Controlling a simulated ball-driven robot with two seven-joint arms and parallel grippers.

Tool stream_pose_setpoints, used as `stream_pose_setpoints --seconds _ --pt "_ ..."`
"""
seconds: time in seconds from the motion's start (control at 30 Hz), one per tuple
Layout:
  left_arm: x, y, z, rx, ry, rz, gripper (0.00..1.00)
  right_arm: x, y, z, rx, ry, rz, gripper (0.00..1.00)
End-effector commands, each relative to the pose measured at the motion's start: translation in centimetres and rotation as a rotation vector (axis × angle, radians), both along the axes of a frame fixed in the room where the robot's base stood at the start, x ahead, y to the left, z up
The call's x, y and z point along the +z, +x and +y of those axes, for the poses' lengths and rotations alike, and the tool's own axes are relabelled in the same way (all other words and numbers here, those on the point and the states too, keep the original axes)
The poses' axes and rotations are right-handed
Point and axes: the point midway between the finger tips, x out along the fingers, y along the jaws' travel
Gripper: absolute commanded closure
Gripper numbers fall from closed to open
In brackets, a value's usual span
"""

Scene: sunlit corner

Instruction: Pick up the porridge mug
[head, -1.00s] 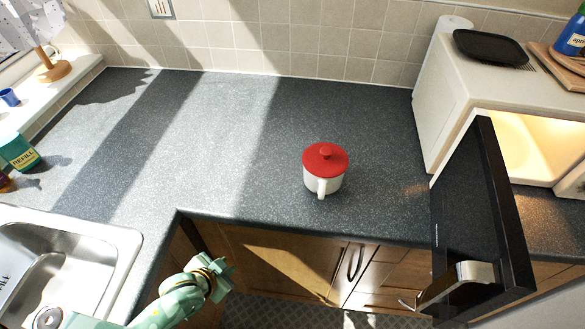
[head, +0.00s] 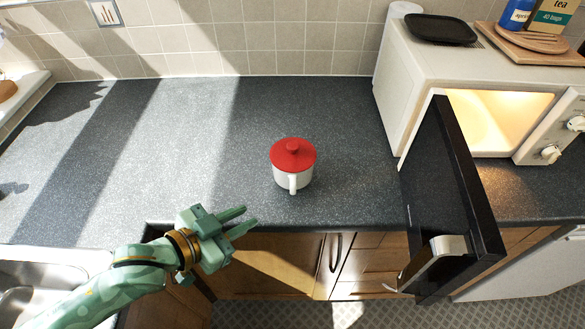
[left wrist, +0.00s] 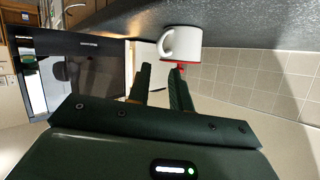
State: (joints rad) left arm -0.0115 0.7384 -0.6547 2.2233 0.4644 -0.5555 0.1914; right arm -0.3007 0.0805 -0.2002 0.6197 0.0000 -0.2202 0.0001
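The porridge mug (head: 293,178) is white with a red knobbed lid (head: 293,153). It stands upright on the grey speckled counter (head: 330,112), its handle facing the counter's front edge. My left gripper (head: 243,220) is at the front edge, left of and nearer than the mug, apart from it. Its two fingers are spread with nothing between them. In the left wrist view the mug (left wrist: 183,44) appears upside down, just beyond the open fingers (left wrist: 161,68), its handle to the left. My right gripper is in neither view.
A microwave (head: 402,80) stands at the right with its dark door (head: 448,200) swung open past the counter edge, right of the mug. A black pan (head: 440,29) and wooden boards (head: 528,43) lie on top. A sink (head: 60,258) is at the left. The counter around the mug is clear.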

Motion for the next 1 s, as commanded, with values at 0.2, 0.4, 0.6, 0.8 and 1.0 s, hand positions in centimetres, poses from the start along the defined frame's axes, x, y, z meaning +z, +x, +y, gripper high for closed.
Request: stream_pose_setpoints --seconds 0.2,0.4,0.6,0.8,1.0 --pt "-2.3 3.7 -3.6 0.002 -0.002 -0.001 0.79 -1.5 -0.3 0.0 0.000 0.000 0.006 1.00" --pt "-3.4 5.6 -5.5 0.002 0.002 -0.001 0.79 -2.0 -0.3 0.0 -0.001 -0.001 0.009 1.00" --pt "-3.9 7.1 -6.9 0.002 0.000 -0.002 0.79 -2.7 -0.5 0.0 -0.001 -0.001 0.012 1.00" --pt "-4.9 9.1 -8.9 0.001 0.003 -0.001 0.79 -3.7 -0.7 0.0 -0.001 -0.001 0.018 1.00" --pt "-5.0 9.4 -9.2 0.002 0.005 -0.002 0.79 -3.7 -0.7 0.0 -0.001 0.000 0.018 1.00"
